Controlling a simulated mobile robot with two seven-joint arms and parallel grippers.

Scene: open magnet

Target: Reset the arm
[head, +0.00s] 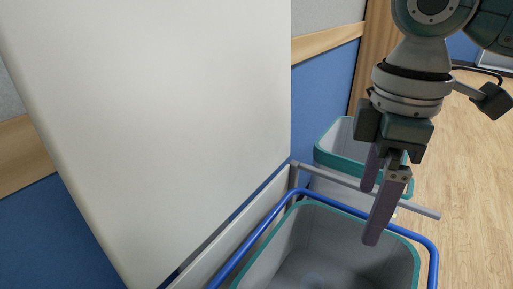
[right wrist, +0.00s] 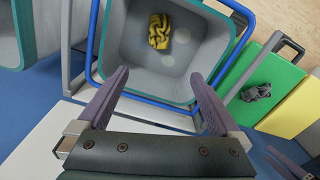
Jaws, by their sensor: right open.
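My right gripper (head: 369,214) hangs at the right of the head view, its two purple-grey fingers pointing down over a grey bin with a teal rim (head: 415,262). In the right wrist view its fingers (right wrist: 158,74) are spread apart with nothing between them. The same bin (right wrist: 200,68) lies beyond the fingertips there, with a crumpled yellow item (right wrist: 159,31) inside. My left arm is not in the head view. A purple-grey finger-like part shows at the lower right edge of the right wrist view, probably of my left gripper; its opening cannot be made out.
A blue tubular frame (head: 262,243) surrounds the bin. A second teal-rimmed bin (head: 338,140) stands behind. A large white panel (head: 160,110) fills the left. A dark grey object (right wrist: 256,92) lies on a green surface (right wrist: 285,72). Open wooden floor (head: 465,180) is at the right.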

